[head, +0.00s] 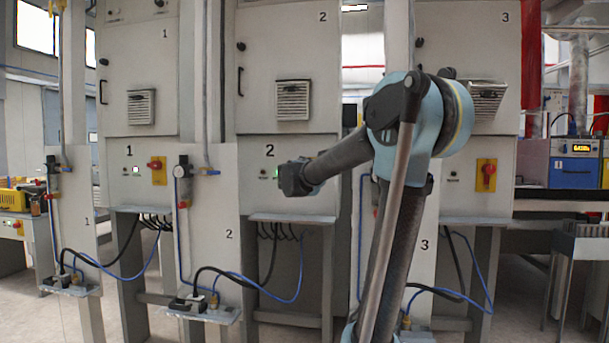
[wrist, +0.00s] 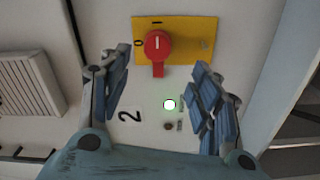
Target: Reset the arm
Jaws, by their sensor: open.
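My arm reaches to the left across the head view, and its dark end (head: 293,179) is in front of cabinet 2 (head: 286,45). In the wrist view my gripper (wrist: 163,64) is open, with blue-padded fingers apart on either side of a red rotary knob (wrist: 158,48). The knob sits on a yellow plate (wrist: 196,35) marked 0 and 1, and its grip points down in that picture. Nothing is held, and I cannot tell the distance to the knob. In the head view the arm hides this knob.
Cabinet 1 (head: 135,60) stands left and cabinet 3 (head: 507,60) right, each with a red knob on yellow. Gauge panels with blue and black hoses (head: 205,240) stand in front of the cabinets. A blue device (head: 575,160) is at the far right.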

